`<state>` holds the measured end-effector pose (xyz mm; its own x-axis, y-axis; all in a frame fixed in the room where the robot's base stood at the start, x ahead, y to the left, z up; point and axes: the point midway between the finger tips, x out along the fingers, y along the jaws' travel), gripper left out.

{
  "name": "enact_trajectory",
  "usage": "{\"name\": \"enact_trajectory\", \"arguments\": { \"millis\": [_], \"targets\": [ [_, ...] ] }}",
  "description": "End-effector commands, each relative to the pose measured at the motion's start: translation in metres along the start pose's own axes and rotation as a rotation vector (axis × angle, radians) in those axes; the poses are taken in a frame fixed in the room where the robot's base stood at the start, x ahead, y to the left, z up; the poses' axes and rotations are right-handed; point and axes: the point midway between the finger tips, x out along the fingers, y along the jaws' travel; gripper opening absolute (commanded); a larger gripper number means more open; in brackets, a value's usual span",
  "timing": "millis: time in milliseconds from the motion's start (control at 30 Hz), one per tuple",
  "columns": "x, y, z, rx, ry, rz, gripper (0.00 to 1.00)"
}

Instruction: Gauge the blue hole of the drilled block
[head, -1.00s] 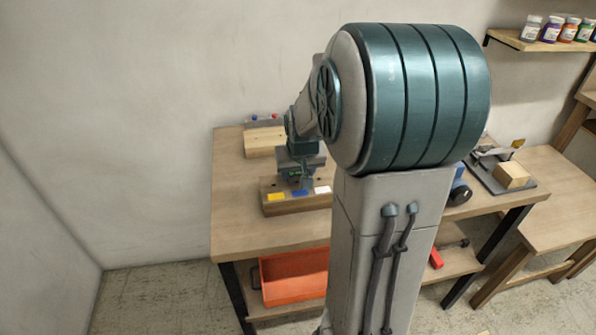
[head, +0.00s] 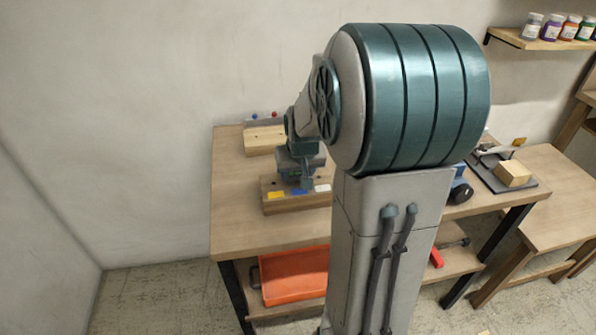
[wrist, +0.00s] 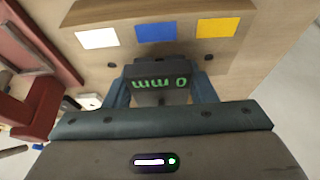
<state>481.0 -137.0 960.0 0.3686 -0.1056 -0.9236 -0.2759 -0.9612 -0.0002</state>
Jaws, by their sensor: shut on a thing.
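The drilled block (head: 290,207) is a wooden block on the bench, with a yellow label (head: 276,195), a blue label (head: 299,191) and a white label (head: 322,188). My gripper (wrist: 160,90) is shut on a dark gauge (wrist: 158,74), whose green display reads "0 mm" upside down in the wrist view. The gauge is over the block in line with the blue label (wrist: 160,33). Dark holes show on either side of it, by the white (wrist: 97,38) and yellow (wrist: 217,28) labels. The blue hole is hidden, and I cannot tell whether the gauge tip is in it.
Behind the block, a lighter wooden piece (head: 262,139) lies near red and blue knobs. An orange bin (head: 295,276) sits on the lower shelf. A dark plate with a wooden block (head: 512,174) is at the right. My arm hides much of the bench.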

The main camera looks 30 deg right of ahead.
Motion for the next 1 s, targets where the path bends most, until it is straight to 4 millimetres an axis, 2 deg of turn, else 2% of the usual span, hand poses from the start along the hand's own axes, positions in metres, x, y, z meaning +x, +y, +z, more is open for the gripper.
{"name": "enact_trajectory", "arguments": {
  "millis": [400, 433, 500, 533, 833, 1000],
  "targets": [
    [0.009, 0.000, 0.003, 0.000, 0.001, 0.000, 0.24],
    [0.008, 0.000, 0.003, 0.000, 0.001, 0.000, 0.54],
    [0.008, 0.000, 0.003, 0.000, 0.001, 0.000, 0.73],
    [0.008, 0.000, 0.003, 0.000, 0.001, 0.000, 0.76],
    [0.006, 0.000, 0.003, 0.000, 0.000, 0.000, 0.76],
    [-0.009, 0.001, 0.002, -0.001, 0.004, 0.002, 0.76]
  ]
}}
